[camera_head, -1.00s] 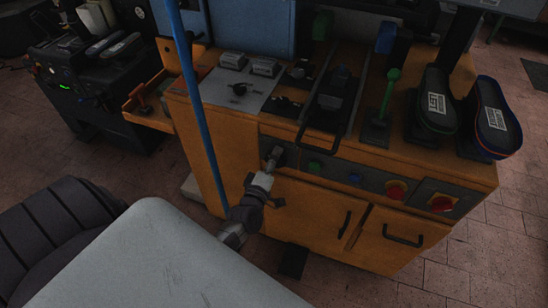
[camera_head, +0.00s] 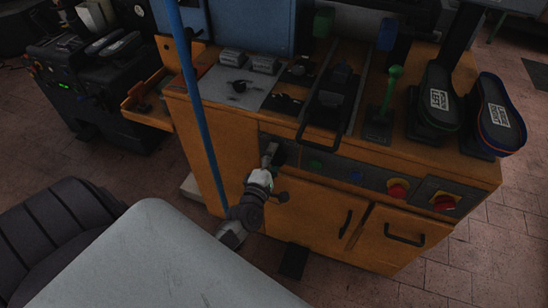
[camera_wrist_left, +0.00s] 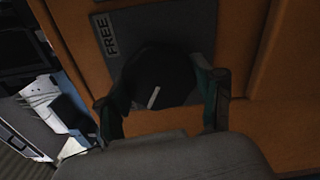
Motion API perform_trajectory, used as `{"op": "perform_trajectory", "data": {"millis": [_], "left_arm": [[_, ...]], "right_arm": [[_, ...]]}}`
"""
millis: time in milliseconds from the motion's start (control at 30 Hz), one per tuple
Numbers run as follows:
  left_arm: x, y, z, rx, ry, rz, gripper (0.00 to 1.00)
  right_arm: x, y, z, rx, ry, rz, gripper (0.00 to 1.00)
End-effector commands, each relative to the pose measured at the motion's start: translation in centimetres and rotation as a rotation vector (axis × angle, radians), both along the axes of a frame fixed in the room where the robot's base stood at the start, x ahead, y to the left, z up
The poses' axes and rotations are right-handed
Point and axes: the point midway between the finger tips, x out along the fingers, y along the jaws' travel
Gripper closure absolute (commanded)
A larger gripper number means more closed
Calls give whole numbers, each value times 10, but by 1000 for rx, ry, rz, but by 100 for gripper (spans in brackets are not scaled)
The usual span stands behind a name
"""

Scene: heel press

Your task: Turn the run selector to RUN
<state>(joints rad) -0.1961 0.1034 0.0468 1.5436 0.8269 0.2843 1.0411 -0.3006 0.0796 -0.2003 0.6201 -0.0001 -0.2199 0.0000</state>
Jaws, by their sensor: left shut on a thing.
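The run selector is a round black knob with a short white pointer line (camera_wrist_left: 158,75), on a dark plate whose label FREE (camera_wrist_left: 110,33) shows at the upper left in the left wrist view. Any RUN label is hidden or unreadable. My left gripper (camera_wrist_left: 163,98) is shut on the knob, one finger on each side. In the head view my left gripper (camera_head: 269,155) is at the left end of the front control strip and covers much of the selector. My right gripper is not in view.
Right of the selector are a dim green button (camera_head: 316,164), a blue button (camera_head: 356,175) and red knobs (camera_head: 398,189). Orange cabinet doors (camera_head: 318,216) with black handles lie below. A blue pole (camera_head: 196,110) stands left of the gripper.

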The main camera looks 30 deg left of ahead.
Motion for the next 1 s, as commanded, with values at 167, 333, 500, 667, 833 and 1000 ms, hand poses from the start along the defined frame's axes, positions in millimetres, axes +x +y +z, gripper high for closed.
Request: {"op": "perform_trajectory", "data": {"millis": [167, 333, 500, 667, 833, 1000], "left_arm": [[1, 0, 2, -4, -5, 2, 68], [1, 0, 1, -3, -4, 1, 12], [0, 0, 1, -2, -2, 1, 8], [0, 0, 0, -1, -1, 1, 8], [-13, -3, -1, -1, 0, 0, 8], [-47, -11, -1, -1, 3, 0, 8]], "right_arm": [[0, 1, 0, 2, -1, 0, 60], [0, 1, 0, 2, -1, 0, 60], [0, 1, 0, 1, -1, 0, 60], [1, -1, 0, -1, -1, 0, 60], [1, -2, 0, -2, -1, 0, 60], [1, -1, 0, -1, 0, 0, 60]]}}
